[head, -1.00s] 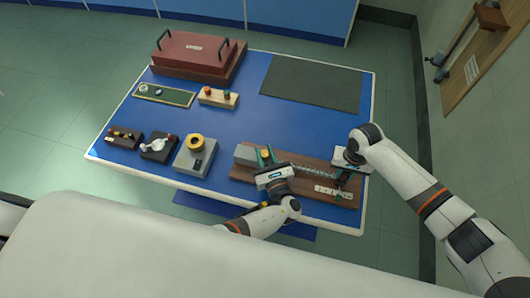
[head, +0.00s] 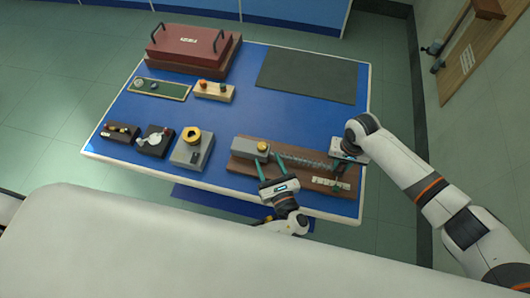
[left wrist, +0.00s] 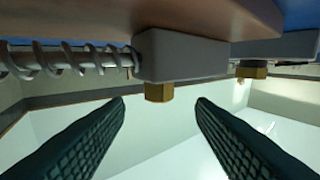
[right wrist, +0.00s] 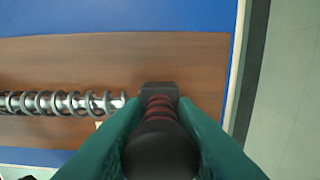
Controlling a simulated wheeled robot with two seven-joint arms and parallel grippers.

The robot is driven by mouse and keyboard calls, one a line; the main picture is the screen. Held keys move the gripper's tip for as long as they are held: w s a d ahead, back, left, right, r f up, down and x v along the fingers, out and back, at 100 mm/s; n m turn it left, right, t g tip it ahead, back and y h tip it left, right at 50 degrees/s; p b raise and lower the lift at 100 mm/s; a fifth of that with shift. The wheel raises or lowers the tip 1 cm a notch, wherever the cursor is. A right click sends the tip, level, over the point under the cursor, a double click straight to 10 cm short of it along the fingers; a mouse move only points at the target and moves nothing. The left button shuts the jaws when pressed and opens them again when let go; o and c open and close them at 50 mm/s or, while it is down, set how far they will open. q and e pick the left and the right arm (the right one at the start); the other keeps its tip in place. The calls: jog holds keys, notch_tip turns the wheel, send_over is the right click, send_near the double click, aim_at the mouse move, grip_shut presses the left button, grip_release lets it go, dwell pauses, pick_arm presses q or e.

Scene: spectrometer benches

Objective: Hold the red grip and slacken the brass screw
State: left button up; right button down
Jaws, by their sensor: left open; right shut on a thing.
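The red grip (right wrist: 160,103), ribbed dark red with a black end, stands at the right end of the spring on the wooden board. My right gripper (right wrist: 160,118) is shut on it; it also shows in the head view (head: 345,162). The brass screw (left wrist: 158,92) sticks out of a grey block (left wrist: 183,57) at the spring's other end, in the left wrist view. My left gripper (head: 274,170) is open and empty on the near side of that block. Its fingers (left wrist: 160,105) are spread to either side of the screw, apart from it.
A second brass piece (left wrist: 252,70) sits further right in the left wrist view. The spring (head: 302,162) lies along the board (head: 240,166). A grey-and-yellow device (head: 190,150) stands left of the board. The dark mat (head: 307,78) behind is clear.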

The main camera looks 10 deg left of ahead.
aim_at(260, 150)
pick_arm(q)
jog(key=shift+s+d, duration=0.2)
jog(key=shift+s, duration=0.1)
jog(key=shift+c, duration=0.2)
jog(key=a+m+t+h, duration=0.2)
jog(key=a, duration=0.1)
jog(key=a+m+h, duration=0.1)
jog(key=h, duration=0.1)
jog(key=shift+s+a+f+t, duration=0.1)
jog(key=shift+s+a+t, duration=0.15)
jog(key=shift+t, duration=0.15)
jog(key=s+m+h, duration=0.1)
jog(key=h, duration=0.1)
jog(key=s+a+m+h, duration=0.1)
jog(key=m+h, duration=0.1)
jog(key=h, duration=0.1)
jog(key=s+a+m+h, duration=0.1)
jog(key=s+m+h, duration=0.1)
jog(key=h, duration=0.1)
jog(key=shift+r, duration=0.25)
jog(key=shift+s+m+h, duration=0.5)
jog(key=shift+h, duration=0.2)
jog(key=w, duration=0.4)
jog(key=w+d, duration=0.1)
jog(key=w, duration=0.2)
jog(key=w+d, duration=0.1)
jog(key=w, duration=0.3)
jog(key=shift+w+d, duration=0.15)
jog(key=shift+w, duration=0.15)
jog(key=shift+c, duration=0.3)
